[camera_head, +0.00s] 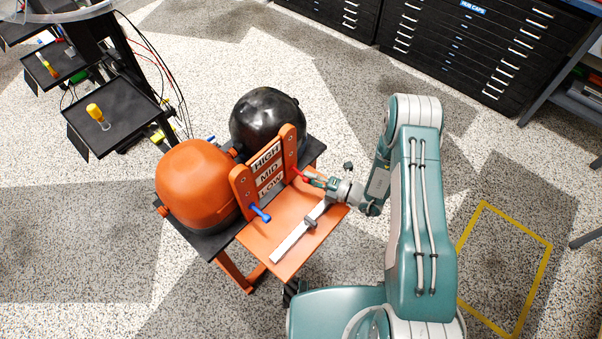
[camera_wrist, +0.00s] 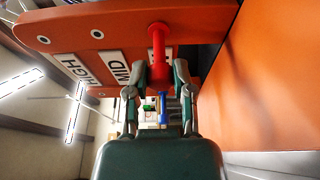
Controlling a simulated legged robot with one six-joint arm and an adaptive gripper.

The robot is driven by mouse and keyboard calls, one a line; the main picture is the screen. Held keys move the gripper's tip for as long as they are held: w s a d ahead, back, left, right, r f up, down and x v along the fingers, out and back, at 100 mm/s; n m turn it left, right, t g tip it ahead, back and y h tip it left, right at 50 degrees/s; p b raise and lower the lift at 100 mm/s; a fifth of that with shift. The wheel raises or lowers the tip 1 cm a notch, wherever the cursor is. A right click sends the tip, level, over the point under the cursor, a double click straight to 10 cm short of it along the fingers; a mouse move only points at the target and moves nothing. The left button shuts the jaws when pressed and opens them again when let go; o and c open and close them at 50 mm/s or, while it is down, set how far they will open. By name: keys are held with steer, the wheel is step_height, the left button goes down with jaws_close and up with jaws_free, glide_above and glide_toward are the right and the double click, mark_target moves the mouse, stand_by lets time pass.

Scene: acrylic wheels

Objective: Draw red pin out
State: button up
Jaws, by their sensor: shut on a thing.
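How deep the pin sits in the board is hidden. A blue pin (camera_head: 261,213) sticks out at the LOW end.
An orange dome (camera_head: 197,180) and a black dome (camera_head: 267,118) stand behind the board. A metal bar with a slider (camera_head: 295,238) lies on the orange shelf (camera_head: 268,235). A black tray stand (camera_head: 115,112) is at upper left, and drawer cabinets (camera_head: 470,50) are at upper right.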

jaws_close()
steer(key=shift+s+d, duration=0.15)
steer(key=shift+s+d, duration=0.65)
steer(key=shift+d, duration=0.15)
steer(key=shift+d, duration=0.15)
steer(key=shift+s+d, duration=1.2)
steer(key=shift+d, duration=0.3)
